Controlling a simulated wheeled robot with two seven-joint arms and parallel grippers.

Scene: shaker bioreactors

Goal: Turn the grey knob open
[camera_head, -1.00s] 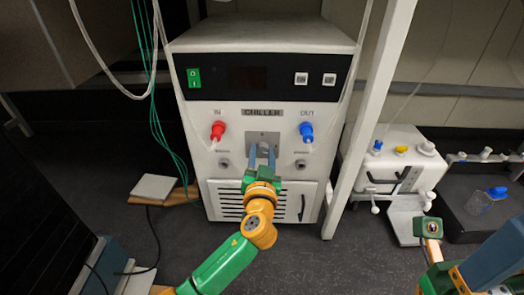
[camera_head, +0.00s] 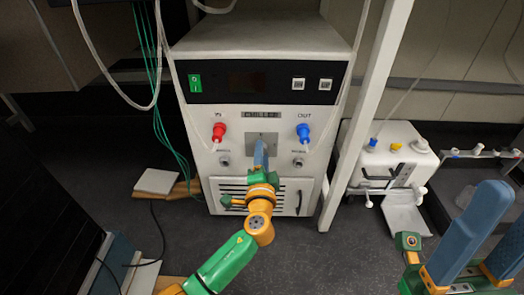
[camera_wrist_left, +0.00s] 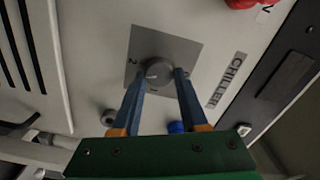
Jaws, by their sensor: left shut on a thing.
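The grey knob (camera_wrist_left: 157,73) is round and sits on a square grey plate (camera_wrist_left: 185,50) with marks beside it, on the chiller (camera_head: 230,167) front. In the left wrist view my left gripper (camera_wrist_left: 158,76) has its two blue fingers on opposite sides of the knob, shut on it. In the head view my left gripper (camera_head: 261,150) reaches the plate edge-on, and it hides the knob. My right gripper (camera_head: 503,215) stands at the lower right, its blue fingers apart and empty, partly out of frame.
A red IN port (camera_head: 218,132) and a blue OUT port (camera_head: 303,132) flank the plate, with hoses. A white post (camera_head: 368,115) stands just right of the chiller. A white device (camera_head: 390,155) is further right. Cables hang at left.

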